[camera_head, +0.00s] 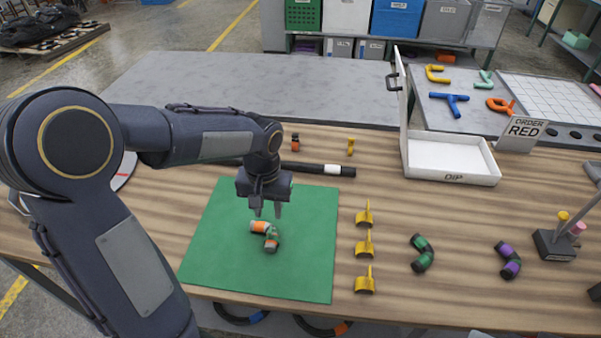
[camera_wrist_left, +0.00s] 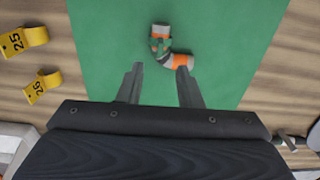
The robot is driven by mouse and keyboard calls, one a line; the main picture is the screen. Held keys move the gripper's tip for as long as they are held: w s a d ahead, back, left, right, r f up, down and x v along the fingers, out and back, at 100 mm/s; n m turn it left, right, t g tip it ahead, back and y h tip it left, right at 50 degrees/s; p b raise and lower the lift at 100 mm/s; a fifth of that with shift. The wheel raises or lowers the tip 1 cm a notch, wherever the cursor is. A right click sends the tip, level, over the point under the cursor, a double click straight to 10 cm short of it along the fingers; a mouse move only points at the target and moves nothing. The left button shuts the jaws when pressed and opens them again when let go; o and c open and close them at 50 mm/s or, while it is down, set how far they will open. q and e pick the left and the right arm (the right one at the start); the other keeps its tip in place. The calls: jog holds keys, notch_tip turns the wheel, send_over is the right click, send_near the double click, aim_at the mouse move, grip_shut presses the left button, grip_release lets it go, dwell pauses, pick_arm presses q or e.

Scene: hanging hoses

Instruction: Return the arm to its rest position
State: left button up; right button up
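My left gripper (camera_head: 266,211) hangs over the green mat (camera_head: 315,265), its arm coming in from the left. In the left wrist view its two fingers (camera_wrist_left: 158,85) are apart with nothing between them. A short bent hose piece (camera_head: 270,241) in white, orange and green lies on the mat just below the fingertips. It also shows in the left wrist view (camera_wrist_left: 160,46), beyond the fingertips. I see a gap between the fingers and the piece. My right gripper is not in view.
Yellow numbered clips (camera_head: 364,244) stand right of the mat. A green-black bent piece (camera_head: 422,253) and a purple-black one (camera_head: 508,260) lie further right. A white DIP tray (camera_head: 452,173) and an ORDER RED sign (camera_head: 523,131) stand behind. A dark rod (camera_head: 318,169) lies behind the mat.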

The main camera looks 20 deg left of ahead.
pick_arm(q)
jog(key=shift+s+r, duration=0.3)
jog(key=shift+r, duration=0.05)
jog(key=s+d+r+t+h, duration=0.2)
jog(key=s+r, duration=0.1)
jog(key=s, duration=0.5)
jog(key=s+d+r+m+t+h, duration=0.1)
jog(key=s+d+r+t, duration=0.1)
jog(key=s, duration=0.6)
jog(key=shift+s+r+t+h, duration=0.15)
jog(key=shift+r+t+h, duration=0.35)
jog(key=shift+t, duration=0.3)
jog(key=shift+r, duration=0.1)
